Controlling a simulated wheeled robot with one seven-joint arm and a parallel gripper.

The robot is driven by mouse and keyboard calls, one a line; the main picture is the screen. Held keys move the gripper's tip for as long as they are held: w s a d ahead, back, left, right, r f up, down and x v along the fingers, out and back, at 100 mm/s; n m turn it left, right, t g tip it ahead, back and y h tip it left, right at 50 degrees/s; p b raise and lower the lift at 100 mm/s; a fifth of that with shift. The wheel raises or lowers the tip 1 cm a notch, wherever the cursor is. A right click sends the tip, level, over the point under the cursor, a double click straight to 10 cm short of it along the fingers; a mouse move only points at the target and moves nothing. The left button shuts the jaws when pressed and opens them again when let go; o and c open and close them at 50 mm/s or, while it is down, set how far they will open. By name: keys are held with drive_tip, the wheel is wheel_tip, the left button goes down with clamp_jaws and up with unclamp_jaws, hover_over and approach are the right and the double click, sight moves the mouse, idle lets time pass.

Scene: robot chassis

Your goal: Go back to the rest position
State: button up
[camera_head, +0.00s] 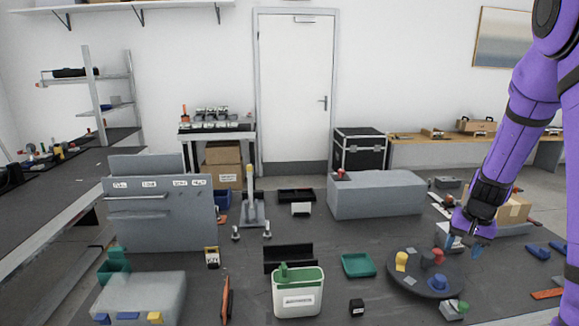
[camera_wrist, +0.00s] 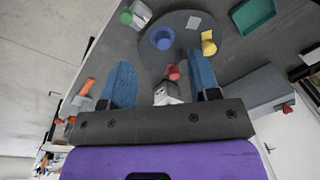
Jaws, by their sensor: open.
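My purple arm comes down on the right in the head view. My gripper (camera_head: 463,246) hangs above the dark surface, behind and to the right of the round dark disc (camera_head: 408,283). In the wrist view my gripper (camera_wrist: 160,70) has its two blue fingers wide apart, with nothing held between them. Beyond the fingers, the disc (camera_wrist: 232,50) carries a blue piece (camera_wrist: 162,38), a yellow piece (camera_wrist: 208,44) and a red piece (camera_wrist: 173,72). A grey-white object (camera_wrist: 167,94) shows between the fingers, partly hidden by the gripper's bar.
A teal tray (camera_head: 358,265) and a white-and-green container (camera_head: 297,296) stand left of the disc. A long grey block (camera_head: 376,195) lies behind. A cardboard box (camera_head: 513,209) stands close beside my gripper. Blue pieces (camera_head: 537,250) lie at the right. Open floor surface shows around the middle.

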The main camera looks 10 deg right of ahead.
drive_tip(key=s+a+r+n+t, duration=0.1)
drive_tip(key=s+a+r+n, duration=0.15)
drive_tip(key=a+r, duration=0.7)
drive_tip(key=s+a+r+n+t, duration=0.1)
drive_tip(key=s+a+r, duration=0.2)
drive_tip(key=s+r, duration=0.2)
drive_tip(key=s+a+r+n+t, duration=0.1)
drive_tip(key=s+a+r, duration=0.3)
drive_tip(key=s, duration=0.5)
drive_tip(key=s+a+r+n+t, duration=0.1)
drive_tip(key=s+a+r+n, duration=0.2)
drive_tip(key=s+r, duration=0.3)
drive_tip(key=shift+s+a+h, duration=0.3)
drive_tip(key=shift+s, duration=0.55)
